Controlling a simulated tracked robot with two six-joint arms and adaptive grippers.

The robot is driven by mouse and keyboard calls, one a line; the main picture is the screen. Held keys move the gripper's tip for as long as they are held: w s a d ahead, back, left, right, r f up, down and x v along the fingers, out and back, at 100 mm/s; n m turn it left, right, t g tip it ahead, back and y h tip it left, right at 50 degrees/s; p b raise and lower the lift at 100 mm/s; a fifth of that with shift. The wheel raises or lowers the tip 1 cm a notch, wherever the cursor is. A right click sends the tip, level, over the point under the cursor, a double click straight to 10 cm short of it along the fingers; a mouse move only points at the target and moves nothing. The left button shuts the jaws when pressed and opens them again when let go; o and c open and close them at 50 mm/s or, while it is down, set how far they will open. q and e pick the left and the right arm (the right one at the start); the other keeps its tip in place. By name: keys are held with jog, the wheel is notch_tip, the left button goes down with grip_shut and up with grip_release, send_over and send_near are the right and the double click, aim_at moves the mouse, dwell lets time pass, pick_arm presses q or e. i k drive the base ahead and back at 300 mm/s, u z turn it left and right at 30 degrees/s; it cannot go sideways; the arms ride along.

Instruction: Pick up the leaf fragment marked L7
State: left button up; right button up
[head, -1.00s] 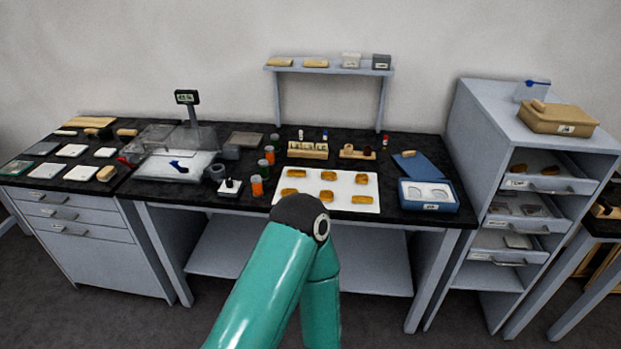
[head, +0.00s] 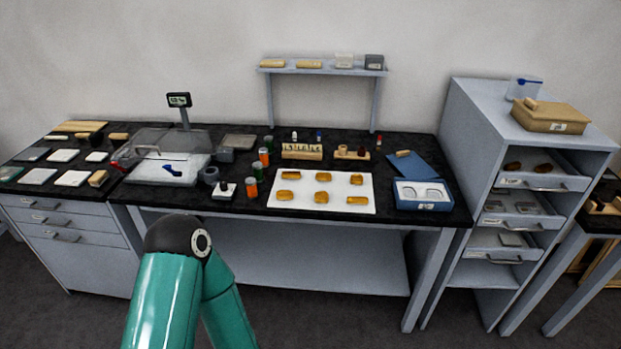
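Several gold-brown leaf fragments lie apart from each other in two rows on a white tray (head: 341,193) on the black bench top. The back row has a left (head: 291,176), a middle (head: 323,177) and a right fragment (head: 356,179). The front row has a left (head: 284,196), a middle (head: 321,197) and a right fragment (head: 357,200). No marking such as L7 is readable on any of them. A teal arm link of mine with a dark joint shows at the lower left, in front of the bench. Neither gripper is in view.
A blue box (head: 424,204) with a pale inside stands right of the tray. Orange-and-green jars (head: 252,188) and a small stand stand left of it. A wooden rack (head: 302,152) is behind. A drawer cabinet (head: 470,130) stands at right, a raised shelf (head: 322,71) at the back.

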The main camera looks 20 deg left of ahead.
aim_at(321, 177)
jog(key=u, duration=0.1)
jog(key=i, duration=1)
jog(key=z, duration=0.1)
